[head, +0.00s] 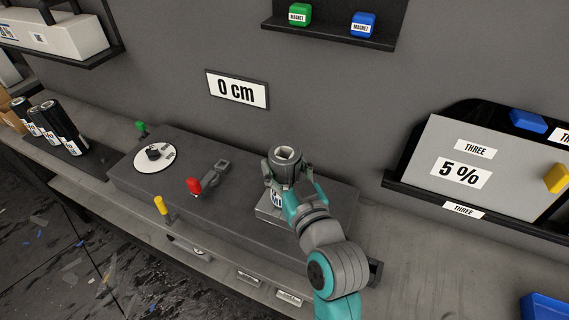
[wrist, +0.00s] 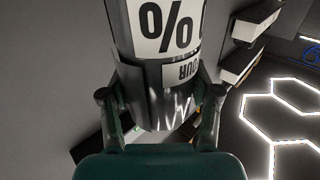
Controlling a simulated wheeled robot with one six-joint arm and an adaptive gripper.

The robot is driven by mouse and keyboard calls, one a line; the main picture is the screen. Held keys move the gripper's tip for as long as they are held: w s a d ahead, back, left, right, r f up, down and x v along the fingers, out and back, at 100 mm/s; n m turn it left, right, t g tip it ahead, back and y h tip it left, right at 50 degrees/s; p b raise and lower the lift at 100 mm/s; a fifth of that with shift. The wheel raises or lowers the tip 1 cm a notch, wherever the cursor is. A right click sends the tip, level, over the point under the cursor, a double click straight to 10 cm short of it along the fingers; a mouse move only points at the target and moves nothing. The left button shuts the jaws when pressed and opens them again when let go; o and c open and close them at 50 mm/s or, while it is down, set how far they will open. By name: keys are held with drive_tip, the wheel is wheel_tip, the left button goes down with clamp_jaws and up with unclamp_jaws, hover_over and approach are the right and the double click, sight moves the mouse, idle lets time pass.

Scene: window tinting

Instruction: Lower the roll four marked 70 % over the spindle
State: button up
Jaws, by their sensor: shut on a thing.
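My gripper (head: 285,180) is shut on a dark roll (head: 287,156), which stands about upright with its square-holed top end facing up. In the wrist view the roll (wrist: 160,70) fills the space between the fingers. Its white labels show a "%" sign and part of a word ending in "OUR"; the number is out of view. The roll is at the right part of the long grey machine (head: 190,225), by a light grey block (head: 268,212). No spindle shows clearly under the roll, and I cannot tell whether its lower end touches anything.
Left on the machine are a white disc (head: 168,157) with a dark hub, a red-knobbed lever (head: 194,186) and a yellow knob (head: 160,205). Several black rolls (head: 66,125) stand at far left. A "0 cm" sign (head: 237,89) hangs behind. A "5 %" panel (head: 480,150) stands right.

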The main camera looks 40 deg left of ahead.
drive_tip(key=shift+f, duration=0.15)
idle(0.5)
drive_tip(key=o, duration=1.5)
drive_tip(key=v, duration=1.2)
drive_tip(key=shift+d, duration=0.1)
